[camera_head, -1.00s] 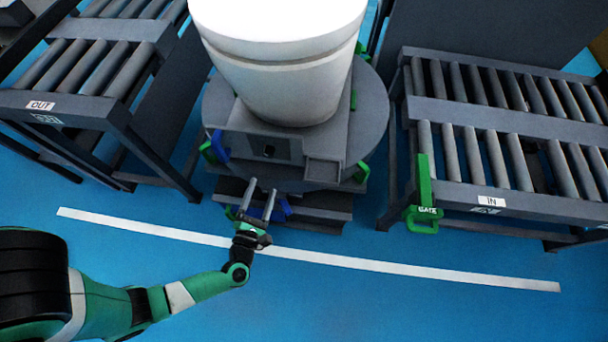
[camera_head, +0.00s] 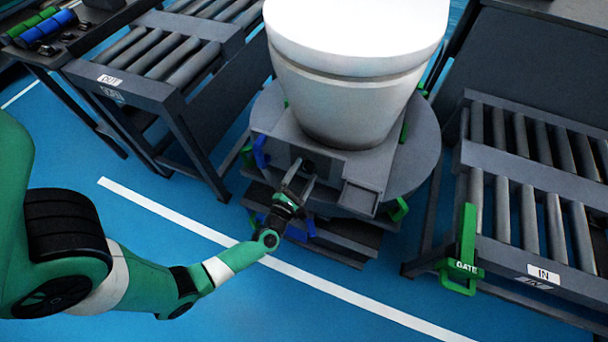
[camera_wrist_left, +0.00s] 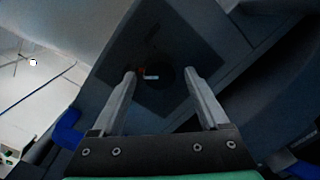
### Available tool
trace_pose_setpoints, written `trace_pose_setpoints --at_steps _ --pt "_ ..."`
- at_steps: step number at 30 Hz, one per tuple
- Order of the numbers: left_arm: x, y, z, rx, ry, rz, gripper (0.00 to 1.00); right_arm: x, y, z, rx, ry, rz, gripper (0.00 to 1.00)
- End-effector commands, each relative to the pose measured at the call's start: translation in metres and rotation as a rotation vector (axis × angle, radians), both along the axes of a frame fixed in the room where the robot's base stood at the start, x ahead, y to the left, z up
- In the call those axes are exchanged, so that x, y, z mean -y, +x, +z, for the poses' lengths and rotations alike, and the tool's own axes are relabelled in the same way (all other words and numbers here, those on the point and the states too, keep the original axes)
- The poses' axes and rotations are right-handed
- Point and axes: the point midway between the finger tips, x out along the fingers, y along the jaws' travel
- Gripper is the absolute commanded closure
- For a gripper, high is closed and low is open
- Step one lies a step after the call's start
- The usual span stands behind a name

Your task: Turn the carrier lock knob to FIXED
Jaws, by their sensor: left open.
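The carrier (camera_head: 428,165) is a grey round turntable with a box front, and a large white toilet (camera_head: 345,90) stands on it. The box front has a dark recessed panel (camera_head: 322,164). In the left wrist view this panel (camera_wrist_left: 150,95) shows a dim round dark shape, seemingly the lock knob (camera_wrist_left: 167,76), with a small pale label and an orange mark beside it. The knob's setting is too dark to read. My left gripper (camera_head: 303,174) is open and empty in front of the panel. In the wrist view its fingertips (camera_wrist_left: 160,74) lie either side of the knob; contact cannot be told.
Blue handles (camera_head: 261,152) and green handles (camera_head: 398,209) stick out around the carrier. The OUT roller conveyor (camera_head: 165,65) stands left and the IN conveyor (camera_head: 530,215) right, with a green gate (camera_head: 467,245). Open blue floor lies in front.

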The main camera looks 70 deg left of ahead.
Motion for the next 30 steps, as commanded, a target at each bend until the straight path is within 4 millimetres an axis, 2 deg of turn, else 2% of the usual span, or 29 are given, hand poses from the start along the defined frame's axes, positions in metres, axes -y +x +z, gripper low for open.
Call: trace_pose_setpoints --at_steps 8,18,21,30 --pt "-0.0013 0.0014 0.0004 0.0 0.0 0.0 0.24 0.0 -0.0001 -0.0001 0.0 0.0 0.0 0.5" --pt "-0.001 0.0012 0.0002 0.0 0.0 0.0 0.85 0.0 -0.0001 -0.0001 0.0 0.0 0.0 0.5" --pt "-0.001 0.0012 0.0002 0.0 0.0 0.0 1.0 0.0 -0.0001 -0.0001 0.0 0.0 0.0 0.5" --pt "-0.001 0.0012 0.0011 -0.019 0.017 -0.001 1.0 0.0 -0.0001 0.0024 0.0 0.0 0.0 0.5"
